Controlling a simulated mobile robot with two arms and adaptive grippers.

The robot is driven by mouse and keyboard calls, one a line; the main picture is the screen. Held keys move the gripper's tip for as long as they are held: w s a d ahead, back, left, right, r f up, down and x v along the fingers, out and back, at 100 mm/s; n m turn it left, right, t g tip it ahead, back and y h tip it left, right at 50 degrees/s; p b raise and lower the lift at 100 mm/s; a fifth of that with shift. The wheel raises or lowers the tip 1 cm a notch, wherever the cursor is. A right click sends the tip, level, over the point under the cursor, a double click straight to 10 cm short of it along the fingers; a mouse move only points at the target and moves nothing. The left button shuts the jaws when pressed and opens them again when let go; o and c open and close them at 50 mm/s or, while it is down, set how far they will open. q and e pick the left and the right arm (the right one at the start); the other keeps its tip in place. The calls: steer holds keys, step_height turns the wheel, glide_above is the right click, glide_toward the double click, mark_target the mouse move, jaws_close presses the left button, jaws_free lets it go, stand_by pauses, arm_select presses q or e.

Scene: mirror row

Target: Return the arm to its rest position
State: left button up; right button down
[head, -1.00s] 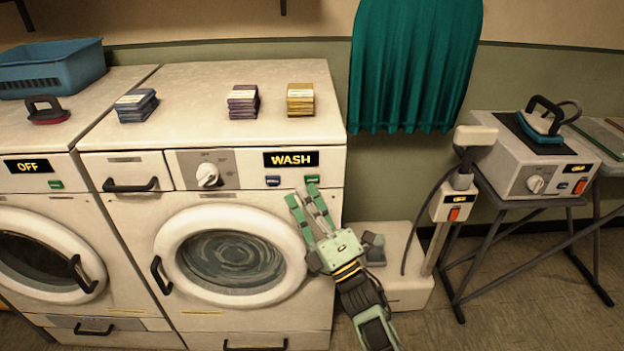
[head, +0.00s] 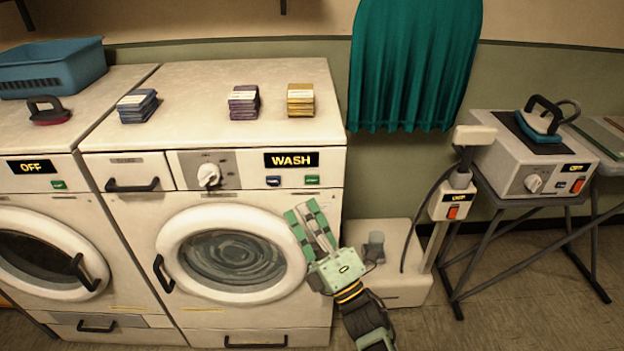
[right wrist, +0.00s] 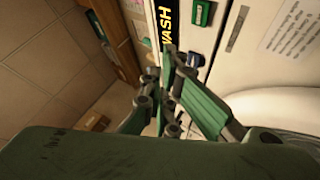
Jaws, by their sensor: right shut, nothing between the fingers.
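My right gripper (head: 309,222) is shut and empty in the head view. It is in front of the right side of the washing machine (head: 230,340) whose display reads WASH (head: 291,159), beside the round door (head: 232,254). In the right wrist view my right gripper (right wrist: 170,55) shows its green fingers together, pointing toward the machine's front panel. The green button (head: 312,180) and the blue button (head: 273,181) sit above the fingertips, apart from them in the head view. My left gripper is not in view.
A second machine (head: 45,205) on the left reads OFF. Card stacks (head: 243,103) stand on top, with a blue basket (head: 50,68) at the back left. A white pedestal (head: 400,280) stands right of my right gripper. An ironing unit (head: 530,165) is further right.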

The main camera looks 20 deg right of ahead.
stand_by(0.5)
step_height(320, 180, down, 24)
steer(key=s+m+g+h, duration=0.1)
steer(key=m+g+h, duration=0.45)
steer(key=m, duration=0.25)
steer(key=s+d+f+m+g+p, duration=0.1)
steer(key=s+f+m+g, duration=0.15)
steer(key=s+f, duration=0.4)
steer(key=s+d+f+m+g, duration=0.1)
steer(key=s+f+m+g, duration=0.15)
steer(key=f, duration=0.75)
steer(key=s+d+f+m+g+h, duration=0.1)
steer(key=s+f+m+g, duration=0.15)
steer(key=s+f, duration=0.45)
steer(key=s+d+f+m+g, duration=0.1)
steer(key=s+f+g, duration=0.2)
steer(key=s+f, duration=0.35)
steer(key=s+d+f+m+g, duration=0.2)
steer(key=s+f+g, duration=0.1)
steer(key=s, duration=0.9)
steer(key=s+d+f+m+g+h, duration=0.1)
steer(key=s+d+f+m+g, duration=0.1)
steer(key=s, duration=1)
step_height(320, 180, down, 2)
steer(key=shift+d+f+g+p, duration=0.15)
steer(key=shift+f+g+p, duration=0.1)
steer(key=shift+g+p, duration=0.25)
steer(key=shift+w, duration=0.1)
